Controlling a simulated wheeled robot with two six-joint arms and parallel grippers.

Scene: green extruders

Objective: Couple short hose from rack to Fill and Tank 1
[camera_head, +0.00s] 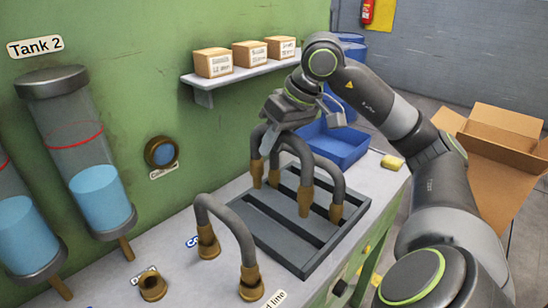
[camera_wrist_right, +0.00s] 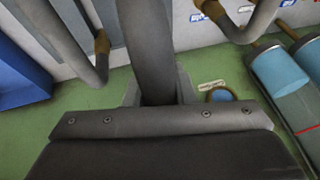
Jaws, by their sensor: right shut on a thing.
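My right gripper (camera_head: 283,120) is shut on a grey hose with brass ends (camera_head: 305,201), gripped near the top of its arch. The hose stands upright over the rack (camera_head: 265,238); I cannot tell whether its ends rest in the slots or hang just above. In the right wrist view this hose (camera_wrist_right: 148,45) runs between the fingers. A second grey hose (camera_head: 329,170) stands in the rack close behind it; a hose also shows at left in the wrist view (camera_wrist_right: 62,42). Labels reading Fill or Tank 1 are not readable. My left gripper is not in view.
Another grey hose (camera_head: 232,216) arches between two brass ports on the bench, left of the rack. A free brass port (camera_head: 152,287) is farther left. A wall port (camera_head: 161,152), Tank 2 (camera_head: 92,160), a shelf with boxes (camera_head: 235,76) and a blue bin (camera_head: 335,145) surround them.

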